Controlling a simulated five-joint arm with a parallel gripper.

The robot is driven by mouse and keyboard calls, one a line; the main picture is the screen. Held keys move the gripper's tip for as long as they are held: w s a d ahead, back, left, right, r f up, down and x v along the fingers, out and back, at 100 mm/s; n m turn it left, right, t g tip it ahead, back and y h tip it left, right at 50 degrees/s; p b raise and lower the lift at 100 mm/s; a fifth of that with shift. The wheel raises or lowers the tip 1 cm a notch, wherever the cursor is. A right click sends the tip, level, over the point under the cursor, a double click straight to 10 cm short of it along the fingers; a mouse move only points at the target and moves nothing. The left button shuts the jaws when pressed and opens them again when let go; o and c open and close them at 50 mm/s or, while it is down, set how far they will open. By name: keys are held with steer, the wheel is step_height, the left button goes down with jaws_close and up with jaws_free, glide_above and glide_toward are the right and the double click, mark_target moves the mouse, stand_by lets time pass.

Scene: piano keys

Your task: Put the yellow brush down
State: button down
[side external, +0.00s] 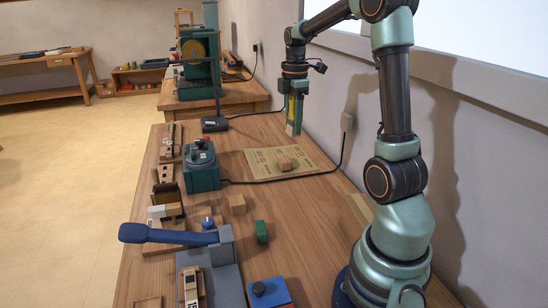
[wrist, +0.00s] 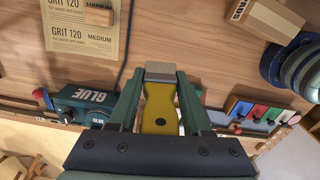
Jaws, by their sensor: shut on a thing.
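The yellow brush (wrist: 160,110) is between the green fingers of my gripper (wrist: 160,88) in the wrist view. Its yellow handle lies toward the gripper body, and its pale grey end points outward. In the side view my gripper (side external: 294,112) points down near the wall, at the right part of the bench. The gripper is shut on the brush. From the side view I cannot tell whether the fingertips or brush touch the bench (side external: 300,225).
A sandpaper sheet (side external: 262,160) with a small wooden block (side external: 285,163) lies near the gripper. A teal glue pot (side external: 200,165), its black cable and a blue-handled tool (side external: 170,234) are nearer the left edge. A green block (side external: 261,232) stands in the middle.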

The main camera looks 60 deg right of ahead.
steer(key=s+m, duration=0.1)
steer(key=s, duration=0.5)
steer(key=f, duration=2)
steer(key=shift+s+d+f, duration=0.25)
steer(key=shift+d, duration=0.1)
steer(key=shift+f, duration=0.1)
steer(key=shift+c, duration=1.7)
jaws_free()
